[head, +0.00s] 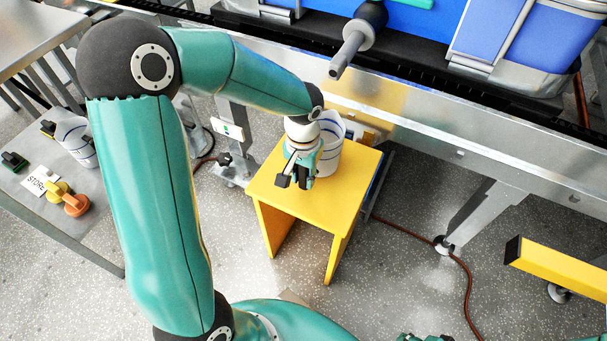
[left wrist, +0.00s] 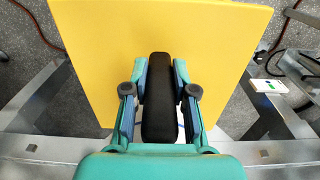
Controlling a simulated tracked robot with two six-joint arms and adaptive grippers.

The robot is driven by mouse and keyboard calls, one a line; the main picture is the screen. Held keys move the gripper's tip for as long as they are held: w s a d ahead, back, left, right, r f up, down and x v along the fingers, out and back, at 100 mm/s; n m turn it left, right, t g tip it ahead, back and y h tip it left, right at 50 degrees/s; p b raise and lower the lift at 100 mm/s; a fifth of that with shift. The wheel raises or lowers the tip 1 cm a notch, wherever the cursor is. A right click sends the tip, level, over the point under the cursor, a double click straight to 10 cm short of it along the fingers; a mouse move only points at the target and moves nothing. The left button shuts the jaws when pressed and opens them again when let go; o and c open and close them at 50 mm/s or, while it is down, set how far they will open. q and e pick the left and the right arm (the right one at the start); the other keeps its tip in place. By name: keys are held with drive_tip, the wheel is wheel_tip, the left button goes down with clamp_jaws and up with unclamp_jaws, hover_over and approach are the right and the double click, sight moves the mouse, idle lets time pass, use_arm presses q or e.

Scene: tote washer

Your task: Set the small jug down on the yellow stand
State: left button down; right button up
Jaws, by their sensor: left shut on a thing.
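The small jug (head: 330,150) is white with blue lines and appears upright over the back of the yellow stand (head: 345,200). My left gripper (head: 297,180) is in front of the jug and partly covers it. In the left wrist view my left gripper (left wrist: 160,105) is shut on the jug's black handle (left wrist: 159,70), with the yellow stand's top (left wrist: 215,40) behind it. The jug's body is mostly hidden there. The jug's base is over the stand top; I cannot tell whether it touches.
A grey metal conveyor frame (head: 450,150) runs behind the stand, with blue totes (head: 535,50) above. A grey table (head: 85,235) at left holds another striped container (head: 76,140) and coloured items. A yellow beam (head: 560,270) is at right. The stand's front top is clear.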

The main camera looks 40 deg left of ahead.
use_arm(q)
drive_tip(key=shift+f, duration=0.15)
unclamp_jaws()
idle(0.7)
idle(0.4)
drive_tip(key=shift+r+p, duration=3.35)
drive_tip(key=shift+r, duration=1.2)
drive_tip(key=shift+s+f, duration=0.1)
